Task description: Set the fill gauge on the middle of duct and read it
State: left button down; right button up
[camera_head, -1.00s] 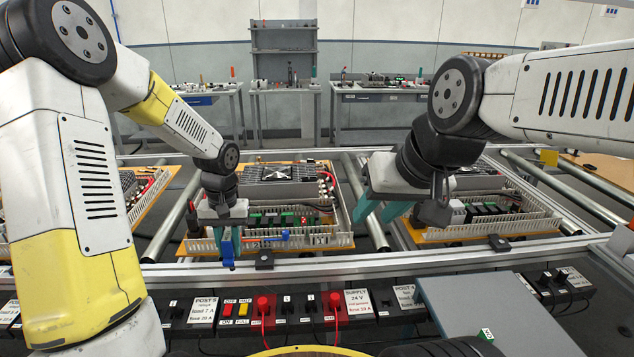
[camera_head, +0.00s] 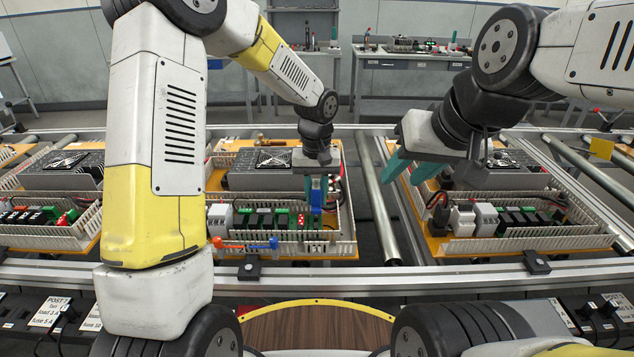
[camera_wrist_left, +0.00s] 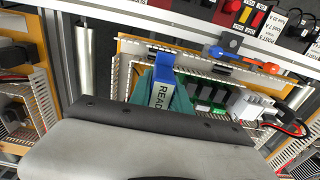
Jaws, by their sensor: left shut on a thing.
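My left gripper (camera_head: 317,178) is shut on the blue fill gauge (camera_head: 316,194), held pointing down over the right part of the middle board. In the left wrist view the gauge (camera_wrist_left: 161,82) shows a white label reading "READ" between teal fingers. The white slotted duct (camera_head: 285,246) runs along the board's front edge, and it also shows in the left wrist view (camera_wrist_left: 205,65). The gauge appears just behind this front duct; whether it touches anything is unclear. My right gripper (camera_head: 412,170) is open and empty, left of the right-hand board's components.
A grey finned unit with a fan (camera_head: 270,170) is behind. Another board (camera_head: 500,245) sits right, past a roller (camera_head: 378,210).

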aim_at(316, 216)
pick_arm(q)
jog(key=shift+d+f, duration=0.1)
dwell(0.3)
jog(key=shift+f, duration=2.8)
jog(key=shift+f, duration=3)
jog(key=c, duration=1.1)
grip_release()
jog(key=shift+r, duration=3.95)
jog(key=shift+r, duration=0.1)
